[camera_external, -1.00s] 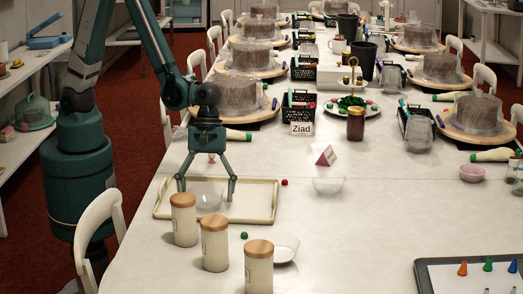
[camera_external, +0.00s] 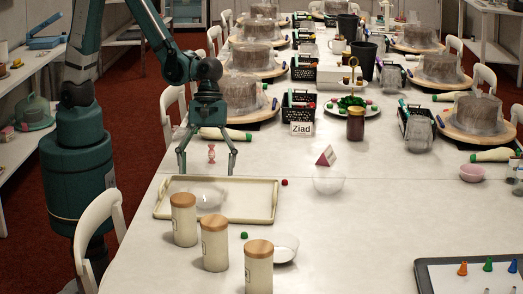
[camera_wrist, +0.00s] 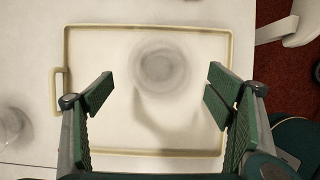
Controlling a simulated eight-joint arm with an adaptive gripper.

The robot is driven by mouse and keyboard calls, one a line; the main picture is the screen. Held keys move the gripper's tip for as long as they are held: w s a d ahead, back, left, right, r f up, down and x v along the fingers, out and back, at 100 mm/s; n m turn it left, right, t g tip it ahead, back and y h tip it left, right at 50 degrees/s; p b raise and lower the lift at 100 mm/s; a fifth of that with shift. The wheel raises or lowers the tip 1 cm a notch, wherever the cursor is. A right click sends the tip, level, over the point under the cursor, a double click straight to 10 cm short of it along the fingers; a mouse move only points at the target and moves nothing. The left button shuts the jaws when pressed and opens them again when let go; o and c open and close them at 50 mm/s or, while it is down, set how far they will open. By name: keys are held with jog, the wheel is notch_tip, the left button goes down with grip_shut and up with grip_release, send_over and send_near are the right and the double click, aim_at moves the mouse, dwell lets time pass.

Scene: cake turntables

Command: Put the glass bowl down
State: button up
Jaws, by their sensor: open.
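The clear glass bowl (camera_external: 209,197) rests on the cream tray (camera_external: 262,214) on the table, behind the canisters. In the wrist view the glass bowl (camera_wrist: 160,65) lies inside the tray's rim (camera_wrist: 140,27), toward its far side and near the middle. My gripper (camera_external: 206,172) is open and empty above the tray, with its fingers spread wide. In the wrist view my gripper (camera_wrist: 158,92) has a finger to each side, apart from the bowl. The bowl's outline is faint against the pale tray.
Several wooden-lidded canisters (camera_external: 215,243) stand in front of the tray. Another glass bowl (camera_external: 284,248) is beside them, and one more (camera_external: 328,180) lies right of the tray. The table's middle right is clear.

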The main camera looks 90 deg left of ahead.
jog(key=shift+p+v, duration=0.45)
jog(key=shift+v, duration=1.85)
jog(key=s+a+r+m+t+y, duration=0.2)
jog(key=s+a+r+m, duration=0.3)
jog(key=a+r+m, duration=0.4)
jog(key=s+a+r+m+t+y, duration=0.2)
jog(key=s+a+r+m+t, duration=0.3)
jog(key=a, duration=1.1)
jog(key=shift+s+a+r+m, duration=0.15)
jog(key=shift+a+r+m, duration=0.25)
jog(key=shift+r+m, duration=1.55)
jog(key=shift+o, duration=0.2)
